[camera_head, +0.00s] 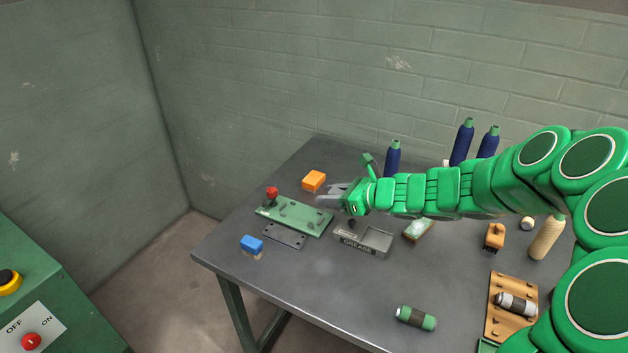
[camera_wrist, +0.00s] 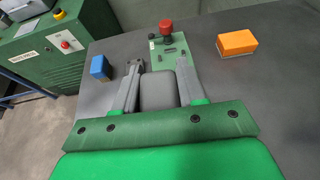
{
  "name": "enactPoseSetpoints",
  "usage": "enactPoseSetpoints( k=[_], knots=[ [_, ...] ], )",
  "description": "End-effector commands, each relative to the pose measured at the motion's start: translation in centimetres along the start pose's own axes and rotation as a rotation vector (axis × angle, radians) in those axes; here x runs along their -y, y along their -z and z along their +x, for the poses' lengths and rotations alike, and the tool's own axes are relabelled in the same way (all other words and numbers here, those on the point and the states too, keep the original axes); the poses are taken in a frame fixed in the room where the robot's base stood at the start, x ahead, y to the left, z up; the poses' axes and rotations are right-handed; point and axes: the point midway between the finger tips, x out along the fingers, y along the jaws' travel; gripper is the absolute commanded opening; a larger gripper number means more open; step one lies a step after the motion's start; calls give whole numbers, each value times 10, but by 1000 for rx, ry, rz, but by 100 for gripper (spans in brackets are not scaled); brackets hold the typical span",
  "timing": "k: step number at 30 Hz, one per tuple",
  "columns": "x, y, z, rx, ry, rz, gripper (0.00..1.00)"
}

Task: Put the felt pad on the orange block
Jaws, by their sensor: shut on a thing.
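My gripper (camera_wrist: 158,72) is shut on a dark grey felt pad (camera_wrist: 158,92), which lies between its two fingers in the wrist view. In the head view my gripper (camera_head: 326,197) hangs over the table, and the pad cannot be told apart from the grey fingers there. The orange block (camera_head: 313,181) sits on the table just behind my gripper. In the wrist view the orange block (camera_wrist: 237,42) lies ahead and to the right, apart from the fingers. Its top is bare.
A green plate with a red knob (camera_head: 272,192) lies beside my gripper. A blue block (camera_head: 251,245), a flat dark plate (camera_head: 284,236) and a grey grease tray (camera_head: 365,242) are nearer. Blue bottles (camera_head: 393,158) stand behind my arm. Table around the orange block is clear.

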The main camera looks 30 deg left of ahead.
Motion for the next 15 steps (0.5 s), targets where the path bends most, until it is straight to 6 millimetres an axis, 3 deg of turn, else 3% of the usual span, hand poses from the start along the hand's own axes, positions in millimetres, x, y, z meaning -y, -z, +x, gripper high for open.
enactPoseSetpoints(
  k=[6,15],
  knots=[
    [37,-27,19,0,-5,-11,11],
    [59,-66,44,2,-36,-24,11]
  ],
)
